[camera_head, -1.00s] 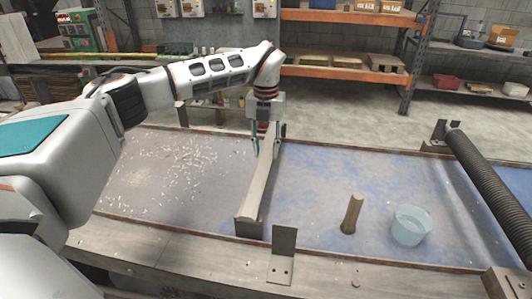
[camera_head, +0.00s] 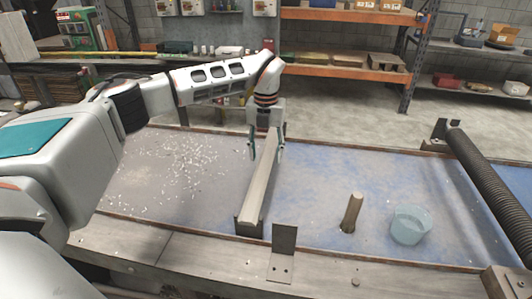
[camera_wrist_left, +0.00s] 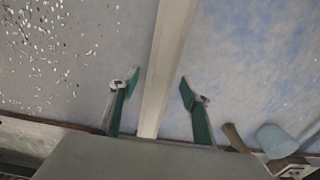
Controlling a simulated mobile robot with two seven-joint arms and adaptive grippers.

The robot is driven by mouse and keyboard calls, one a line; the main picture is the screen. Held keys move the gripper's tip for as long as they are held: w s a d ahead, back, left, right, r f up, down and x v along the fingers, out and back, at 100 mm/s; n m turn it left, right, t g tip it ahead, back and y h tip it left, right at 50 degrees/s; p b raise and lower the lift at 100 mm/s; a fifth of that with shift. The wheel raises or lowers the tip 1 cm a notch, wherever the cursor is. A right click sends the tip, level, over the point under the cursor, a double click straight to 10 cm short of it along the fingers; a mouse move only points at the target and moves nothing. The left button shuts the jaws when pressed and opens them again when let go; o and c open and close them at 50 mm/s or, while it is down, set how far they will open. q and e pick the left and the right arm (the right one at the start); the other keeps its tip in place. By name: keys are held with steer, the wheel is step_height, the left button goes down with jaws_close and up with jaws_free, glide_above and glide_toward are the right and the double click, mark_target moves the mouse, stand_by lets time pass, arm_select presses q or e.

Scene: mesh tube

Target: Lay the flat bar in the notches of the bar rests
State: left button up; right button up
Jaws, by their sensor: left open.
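The flat bar (camera_head: 259,187) is long and pale and runs from near to far across the bench. Its near end lies at the dark near bar rest (camera_head: 249,228); how deep it sits in the notch I cannot tell. The far rest is hidden behind my gripper. My left gripper (camera_head: 266,154) is open above the far part of the bar. In the left wrist view its fingers (camera_wrist_left: 160,82) stand apart on either side of the bar (camera_wrist_left: 164,60), with a gap on both sides. My right gripper is not in view.
An upright metal bracket (camera_head: 283,245) stands on the front edge. A wooden peg (camera_head: 351,213) and a pale blue cup (camera_head: 410,225) stand on the blue mesh to the right. A dark ribbed tube (camera_head: 490,180) crosses the right end. White bits (camera_head: 185,165) lie scattered on the left.

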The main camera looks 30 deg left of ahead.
mark_target(266, 158)
arm_select(q)
step_height(266, 158, up, 12)
steer(key=b, duration=0.1)
stand_by(0.4)
steer(key=shift+s, duration=0.1)
stand_by(0.4)
